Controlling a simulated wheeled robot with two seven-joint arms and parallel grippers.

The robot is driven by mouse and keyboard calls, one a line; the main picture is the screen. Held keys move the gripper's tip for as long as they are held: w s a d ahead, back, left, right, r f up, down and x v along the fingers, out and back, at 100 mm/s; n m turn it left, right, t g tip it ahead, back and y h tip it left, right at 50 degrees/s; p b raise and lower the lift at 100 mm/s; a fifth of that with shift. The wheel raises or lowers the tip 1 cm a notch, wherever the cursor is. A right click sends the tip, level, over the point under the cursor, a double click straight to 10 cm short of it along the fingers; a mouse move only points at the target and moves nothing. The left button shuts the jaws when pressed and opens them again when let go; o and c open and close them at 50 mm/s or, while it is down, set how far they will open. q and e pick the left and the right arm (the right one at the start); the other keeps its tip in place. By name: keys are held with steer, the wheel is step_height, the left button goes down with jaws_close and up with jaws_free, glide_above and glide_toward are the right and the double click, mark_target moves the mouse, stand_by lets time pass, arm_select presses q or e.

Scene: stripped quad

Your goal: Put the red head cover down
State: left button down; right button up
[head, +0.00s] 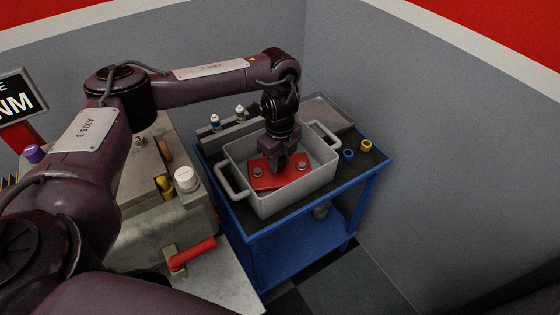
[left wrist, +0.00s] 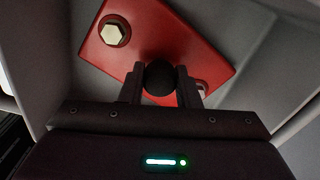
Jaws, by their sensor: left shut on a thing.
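The red head cover (head: 267,182) is a flat red plate with metal hex bolts, inside the grey bin (head: 230,158). In the left wrist view the cover (left wrist: 182,45) lies tilted across the picture, with a hex bolt (left wrist: 114,31) near its corner. My left gripper (head: 281,168) points down into the bin and is shut on a dark round knob (left wrist: 159,78) on the cover. In the left wrist view the fingers (left wrist: 162,85) stand on both sides of the knob. Whether the cover touches the bin floor is hard to tell. My right gripper is not in view.
The bin stands on a blue cart (head: 256,238) with a dark top. Small bottles (head: 215,122) stand behind it; a blue ring (head: 348,155) and a yellow ring (head: 366,146) lie at right. A grey machine with a red handle (head: 192,254) is at left.

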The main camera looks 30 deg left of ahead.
mark_target(280, 159)
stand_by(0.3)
arm_select(q)
steer(key=c, duration=1.1)
jaws_free()
steer(key=shift+f, duration=0.1)
step_height(280, 159, up, 12)
steer(key=p, duration=0.4)
